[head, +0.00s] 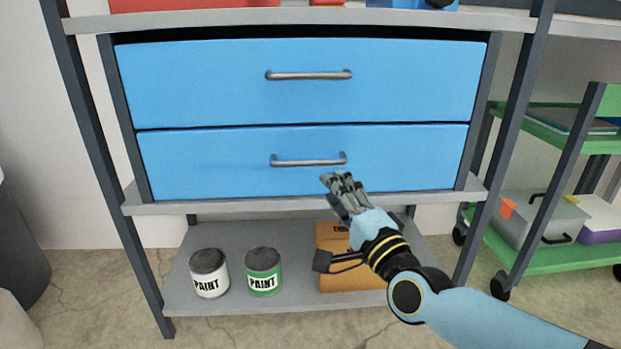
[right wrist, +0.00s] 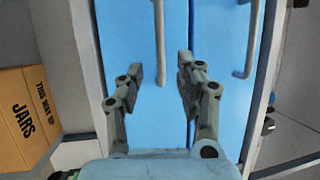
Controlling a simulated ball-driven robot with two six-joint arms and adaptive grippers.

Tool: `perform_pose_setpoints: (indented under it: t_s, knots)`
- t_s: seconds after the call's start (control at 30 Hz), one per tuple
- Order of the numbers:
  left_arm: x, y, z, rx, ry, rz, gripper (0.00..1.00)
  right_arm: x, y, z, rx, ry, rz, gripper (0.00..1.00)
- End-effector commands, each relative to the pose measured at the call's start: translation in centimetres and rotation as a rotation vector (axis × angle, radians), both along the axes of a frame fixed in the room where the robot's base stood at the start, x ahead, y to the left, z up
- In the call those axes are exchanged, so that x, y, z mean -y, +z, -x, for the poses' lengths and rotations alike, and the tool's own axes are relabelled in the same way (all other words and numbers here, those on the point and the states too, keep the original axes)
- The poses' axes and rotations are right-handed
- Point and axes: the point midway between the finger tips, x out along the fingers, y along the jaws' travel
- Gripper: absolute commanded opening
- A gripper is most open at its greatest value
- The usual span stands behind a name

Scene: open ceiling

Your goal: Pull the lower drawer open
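The lower drawer (head: 215,165) is a blue panel with a grey bar handle (head: 308,161), shut flush in the cabinet. My right gripper (head: 338,178) is just below the right end of that handle. In the right wrist view my right gripper (right wrist: 160,72) is open, its two fingers apart. The lower handle (right wrist: 159,40) shows in the gap between them, beyond or near the tips; contact cannot be told. My left gripper is not in view.
The upper blue drawer (head: 300,100) above is also shut. Paint cans (head: 209,273) (head: 263,271) and a cardboard box (head: 335,240) stand on the low shelf. A green cart (head: 555,255) stands at the right.

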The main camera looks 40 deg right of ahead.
Motion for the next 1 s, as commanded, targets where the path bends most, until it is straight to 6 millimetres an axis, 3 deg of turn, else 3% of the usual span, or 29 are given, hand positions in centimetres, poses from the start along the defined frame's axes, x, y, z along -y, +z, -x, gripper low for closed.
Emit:
perform_pose_setpoints:
  t_s: [0.3,0.5,0.87,1.0]
  knots:
    - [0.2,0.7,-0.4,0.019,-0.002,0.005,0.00,0.9,1.1,-6.1,0.000,0.001,0.003,0.36]
    - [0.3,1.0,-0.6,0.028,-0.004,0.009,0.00,1.3,1.5,-8.7,-0.002,0.001,0.005,0.36]
    - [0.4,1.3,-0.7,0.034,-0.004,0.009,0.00,1.4,1.7,-9.5,-0.003,0.001,0.005,0.36]
    - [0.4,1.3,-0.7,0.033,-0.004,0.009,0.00,1.4,1.7,-9.5,-0.003,0.001,0.006,0.22]
